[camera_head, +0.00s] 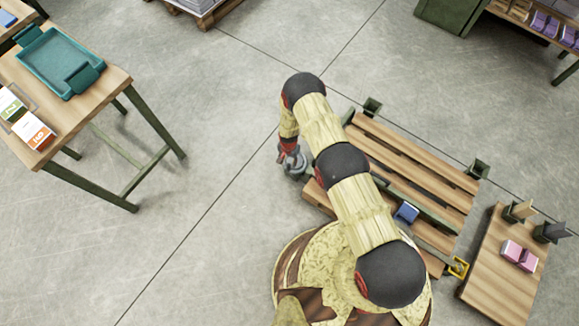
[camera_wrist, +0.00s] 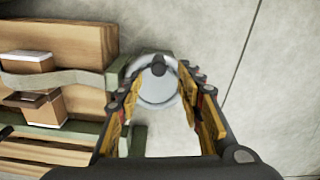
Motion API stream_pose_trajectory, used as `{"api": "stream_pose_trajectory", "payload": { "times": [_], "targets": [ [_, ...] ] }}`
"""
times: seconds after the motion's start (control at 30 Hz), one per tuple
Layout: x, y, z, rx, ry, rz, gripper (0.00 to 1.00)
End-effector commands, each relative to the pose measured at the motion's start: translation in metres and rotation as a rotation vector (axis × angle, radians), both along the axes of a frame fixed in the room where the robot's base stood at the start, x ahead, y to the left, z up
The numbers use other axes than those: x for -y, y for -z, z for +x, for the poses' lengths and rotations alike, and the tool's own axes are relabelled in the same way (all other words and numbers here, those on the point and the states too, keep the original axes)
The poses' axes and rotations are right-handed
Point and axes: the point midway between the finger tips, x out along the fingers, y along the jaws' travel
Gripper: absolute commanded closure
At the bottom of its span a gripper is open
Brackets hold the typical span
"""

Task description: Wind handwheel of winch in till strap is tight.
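The handwheel (camera_wrist: 157,92) is a pale grey disc with a dark knob (camera_wrist: 158,66) at its upper rim in the wrist view. My gripper (camera_wrist: 163,80) is open, with its fingers on either side of the wheel in that view; I see no contact. A grey strap (camera_wrist: 72,79) runs left from beside the wheel across a brown box and looks wavy, not straight. In the head view my gripper (camera_head: 290,157) is at the left end of the slatted pallet, partly hidden by my arm. The winch body is mostly hidden behind the fingers.
The slatted wooden pallet (camera_head: 420,172) with green corner posts lies right of my arm. A blue item (camera_head: 406,213) sits on it. A low wooden table (camera_head: 499,285) with pink boxes stands at right. A workbench (camera_head: 95,83) with a teal tray is at left. Floor between is clear.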

Motion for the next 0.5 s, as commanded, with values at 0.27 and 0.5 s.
{"api": "stream_pose_trajectory", "payload": {
  "times": [0.27, 0.5],
  "targets": [
    [0.001, 0.047, -0.002, -0.003, -0.002, -0.002, 0.63],
    [0.001, 0.069, -0.002, -0.003, -0.003, -0.002, 0.63]
  ]
}}
